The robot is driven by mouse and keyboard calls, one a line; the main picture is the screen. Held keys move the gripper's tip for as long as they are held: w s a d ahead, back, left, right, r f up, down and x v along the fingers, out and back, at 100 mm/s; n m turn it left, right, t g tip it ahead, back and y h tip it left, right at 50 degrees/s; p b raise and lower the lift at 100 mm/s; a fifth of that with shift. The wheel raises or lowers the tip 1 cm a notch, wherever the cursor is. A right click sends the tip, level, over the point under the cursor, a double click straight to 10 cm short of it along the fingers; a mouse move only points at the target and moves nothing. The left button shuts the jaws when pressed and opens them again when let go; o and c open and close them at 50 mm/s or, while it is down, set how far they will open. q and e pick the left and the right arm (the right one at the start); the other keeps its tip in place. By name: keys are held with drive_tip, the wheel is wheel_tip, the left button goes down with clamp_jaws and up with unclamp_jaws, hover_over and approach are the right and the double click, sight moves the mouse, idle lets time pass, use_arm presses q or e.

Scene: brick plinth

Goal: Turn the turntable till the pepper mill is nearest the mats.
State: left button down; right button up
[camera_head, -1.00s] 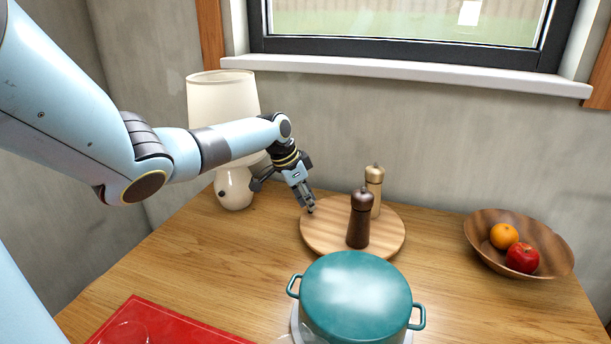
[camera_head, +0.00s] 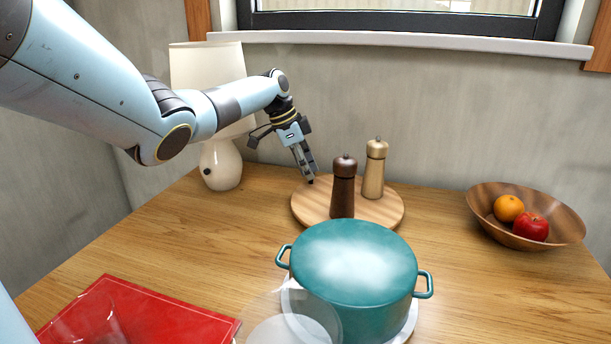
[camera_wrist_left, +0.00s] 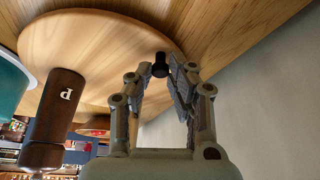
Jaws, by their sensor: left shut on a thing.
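The round wooden turntable (camera_head: 310,207) stands at the back of the table and carries two mills. The dark brown mill (camera_head: 343,188) is on its front part, behind the pot; in the left wrist view this mill (camera_wrist_left: 50,120) bears a letter P, so it is the pepper mill. A light wooden mill (camera_head: 375,168) stands behind and right of it. My left gripper (camera_head: 311,180) is at the turntable's back left rim. In the left wrist view its fingers are shut on a small black knob (camera_wrist_left: 160,65) on the turntable. My right gripper is not in view.
A teal lidded pot (camera_head: 352,262) stands close in front of the turntable. A red mat (camera_head: 160,322) with clear glassware lies front left. A cream lamp (camera_head: 222,165) stands behind left, a fruit bowl (camera_head: 480,220) at right. Bare table lies between mat and turntable.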

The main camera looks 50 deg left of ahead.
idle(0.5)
use_arm(q)
drive_tip(key=c, duration=1.2)
unclamp_jaws()
drive_tip(key=shift+v, duration=3.95)
